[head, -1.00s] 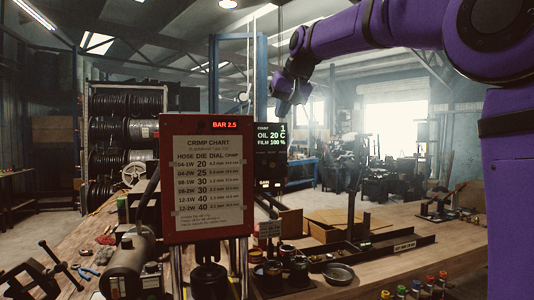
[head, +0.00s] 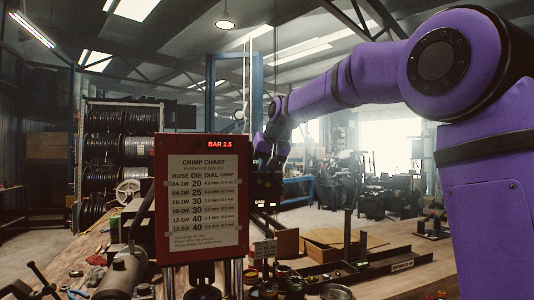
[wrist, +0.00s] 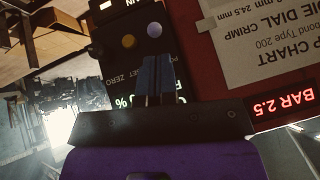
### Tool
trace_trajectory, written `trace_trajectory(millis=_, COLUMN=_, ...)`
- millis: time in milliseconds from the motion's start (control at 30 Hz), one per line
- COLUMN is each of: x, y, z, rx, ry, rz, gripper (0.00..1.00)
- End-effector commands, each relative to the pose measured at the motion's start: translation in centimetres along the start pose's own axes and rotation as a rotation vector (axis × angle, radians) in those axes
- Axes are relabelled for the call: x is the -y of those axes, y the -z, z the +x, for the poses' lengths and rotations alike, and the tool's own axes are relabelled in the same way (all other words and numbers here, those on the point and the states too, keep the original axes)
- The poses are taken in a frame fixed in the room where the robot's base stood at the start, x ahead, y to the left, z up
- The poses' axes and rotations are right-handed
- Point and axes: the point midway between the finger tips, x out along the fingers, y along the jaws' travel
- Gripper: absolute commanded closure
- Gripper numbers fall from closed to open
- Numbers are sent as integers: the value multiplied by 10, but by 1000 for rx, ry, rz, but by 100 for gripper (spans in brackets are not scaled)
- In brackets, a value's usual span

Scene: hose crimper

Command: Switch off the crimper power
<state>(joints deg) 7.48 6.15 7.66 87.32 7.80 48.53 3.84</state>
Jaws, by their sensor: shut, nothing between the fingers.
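The crimper's black control box (head: 267,192) stands just right of the red crimp chart panel (head: 203,197). My gripper (head: 266,158) is in front of the box's upper part and hides most of its screen in the head view. In the wrist view, which is upside down, the box face (wrist: 113,60) shows a yellowish round knob or button (wrist: 127,41) and a pale one (wrist: 154,29). Partly covered lettering reads "SET ZERO" and "PO". My shut, empty fingers (wrist: 153,62) point at the face near these; contact cannot be told.
The chart panel carries a lit red "BAR 2.5" readout (head: 220,144) close beside my gripper. Hose reels (head: 122,150) stand at the back left. The bench holds a cardboard box (head: 330,243) and small parts. Open air lies right of the box.

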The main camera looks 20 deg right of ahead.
Motion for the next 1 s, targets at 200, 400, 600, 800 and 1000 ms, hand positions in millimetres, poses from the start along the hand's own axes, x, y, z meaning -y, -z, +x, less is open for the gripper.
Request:
trace_trajectory(millis=200, x=0, y=-11, z=12, rx=1, ry=0, rz=0, gripper=100)
trace_trajectory(millis=400, x=0, y=-12, z=13, rx=0, ry=0, rz=0, gripper=100)
trace_trajectory(millis=600, x=0, y=-13, z=12, rx=-1, ry=0, rz=0, gripper=100)
trace_trajectory(millis=800, x=0, y=-16, z=13, rx=-32, ry=4, rz=-5, gripper=100)
trace_trajectory(millis=1000, x=-1, y=-17, z=13, rx=-65, ry=9, rz=-9, gripper=100)
